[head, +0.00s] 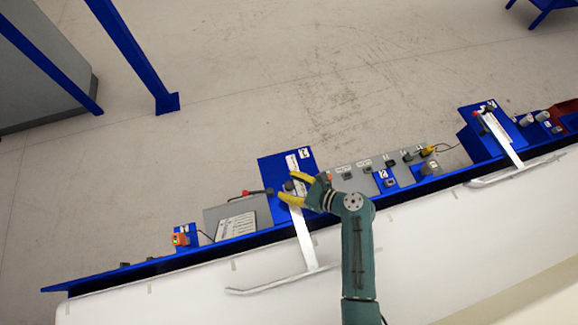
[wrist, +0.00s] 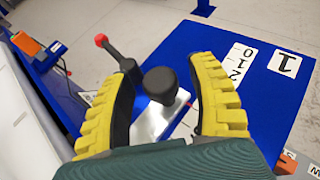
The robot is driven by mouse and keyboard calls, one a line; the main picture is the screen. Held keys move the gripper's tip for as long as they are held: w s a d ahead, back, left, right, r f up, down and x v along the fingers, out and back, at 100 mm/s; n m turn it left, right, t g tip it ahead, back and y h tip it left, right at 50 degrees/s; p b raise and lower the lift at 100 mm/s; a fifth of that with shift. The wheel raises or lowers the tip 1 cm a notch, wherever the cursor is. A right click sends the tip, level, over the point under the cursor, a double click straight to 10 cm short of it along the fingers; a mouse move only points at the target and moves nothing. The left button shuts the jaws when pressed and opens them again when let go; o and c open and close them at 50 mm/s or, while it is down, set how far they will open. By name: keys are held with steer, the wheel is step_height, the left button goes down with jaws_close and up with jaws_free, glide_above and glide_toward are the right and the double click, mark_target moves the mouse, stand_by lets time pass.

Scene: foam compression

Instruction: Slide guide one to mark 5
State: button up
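Guide one is a blue plate (head: 270,167) with a "1" label (wrist: 284,64), a white number scale (wrist: 238,62) and a white bar (head: 305,245) that reaches down over the white surface. In the wrist view the scale shows 0, 1 and 2; mark 5 cannot be made out. A dark knob (wrist: 160,84) stands on the guide's metal strip. My gripper (head: 287,188) has yellow ribbed fingers. In the wrist view my gripper (wrist: 160,72) is open, with one finger on each side of the knob and visible gaps between.
A red-tipped lever (wrist: 101,41) stands beside the plate. An orange device (head: 180,239) is to the left and a grey panel of switches (head: 358,172) to the right. A second guide's blue plate (head: 472,114) with a white bar is further right.

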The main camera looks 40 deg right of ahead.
steer(key=shift+r, duration=0.1)
steer(key=v, duration=1.2)
